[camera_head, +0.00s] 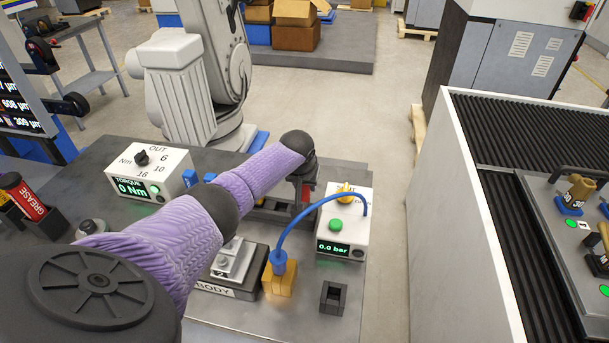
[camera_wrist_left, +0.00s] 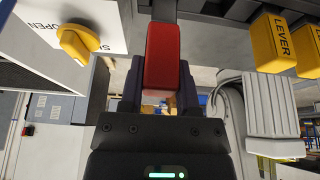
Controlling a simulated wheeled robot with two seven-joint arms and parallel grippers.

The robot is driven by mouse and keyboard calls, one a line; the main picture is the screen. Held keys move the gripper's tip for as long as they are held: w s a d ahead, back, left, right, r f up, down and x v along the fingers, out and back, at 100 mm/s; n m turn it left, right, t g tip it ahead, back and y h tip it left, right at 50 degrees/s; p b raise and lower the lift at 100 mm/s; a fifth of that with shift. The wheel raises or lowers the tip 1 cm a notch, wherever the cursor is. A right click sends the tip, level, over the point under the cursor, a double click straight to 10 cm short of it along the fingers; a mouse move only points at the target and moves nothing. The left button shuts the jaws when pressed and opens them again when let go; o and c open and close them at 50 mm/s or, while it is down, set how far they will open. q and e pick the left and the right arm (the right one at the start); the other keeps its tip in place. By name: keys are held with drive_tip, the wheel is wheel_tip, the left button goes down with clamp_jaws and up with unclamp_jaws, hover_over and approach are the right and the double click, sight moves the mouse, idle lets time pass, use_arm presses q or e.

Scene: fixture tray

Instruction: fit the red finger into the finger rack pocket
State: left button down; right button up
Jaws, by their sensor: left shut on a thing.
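My left gripper (camera_head: 303,192) reaches over the bench from the left, under the purple-sleeved arm. It is shut on the red finger (camera_wrist_left: 166,58), which stands out between the two dark jaws in the left wrist view. Only a thin red strip of the finger (camera_head: 309,191) shows in the head view. A dark rack-like frame (camera_head: 272,214) lies below and beside the gripper, largely hidden by the arm. I cannot tell which pocket the finger faces, or whether it touches the rack. My right gripper is not in view.
A white pressure box (camera_head: 342,222) with a yellow knob stands just right of the gripper. A blue hose (camera_head: 297,225) arches from it to a yellow block (camera_head: 280,280). A torque box (camera_head: 151,176) stands left. A small dark open block (camera_head: 333,297) sits at the front.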

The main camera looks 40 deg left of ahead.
sight(304, 194)
use_arm(q)
drive_tip(key=shift+f+b, duration=1.2)
drive_tip(key=shift+f, duration=0.6)
drive_tip(key=shift+c, duration=1.2)
unclamp_jaws()
drive_tip(key=p+v, duration=0.5)
drive_tip(key=v, duration=0.4)
drive_tip(key=shift+r, duration=0.25)
drive_tip(key=shift+s+r, duration=0.15)
